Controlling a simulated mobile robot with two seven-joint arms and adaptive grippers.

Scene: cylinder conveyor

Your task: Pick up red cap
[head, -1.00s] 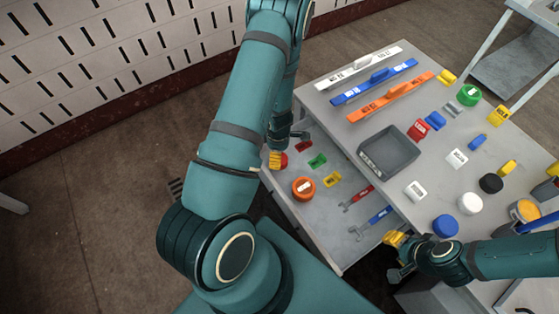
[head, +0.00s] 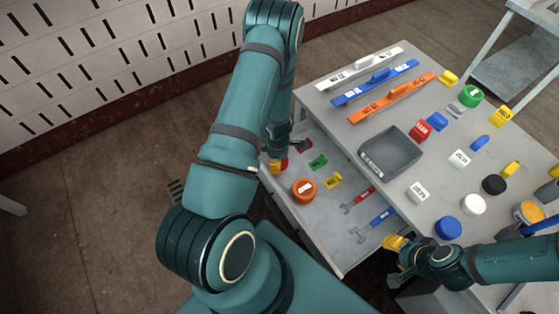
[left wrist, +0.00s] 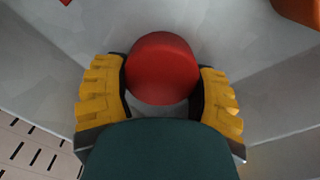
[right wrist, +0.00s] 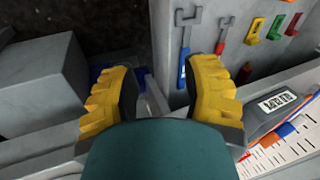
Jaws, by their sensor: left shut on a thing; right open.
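The red cap (left wrist: 162,68) is round and sits between the two yellow fingers of my left gripper (left wrist: 161,98) in the left wrist view, over the grey drawer floor. The gripper is shut on it. In the head view my left gripper (head: 277,166) is at the far left end of the open drawer, with a sliver of the red cap (head: 285,163) showing beside the yellow fingers. My right gripper (head: 394,256) is open and empty beside the drawer's right end. It also shows in the right wrist view (right wrist: 160,100).
The open drawer (head: 331,232) holds an orange cap (head: 304,190), small coloured blocks, and a red and a blue tool. The tabletop above has a grey tray (head: 372,169), three long bars, and several caps and blocks. Brown floor lies free to the left.

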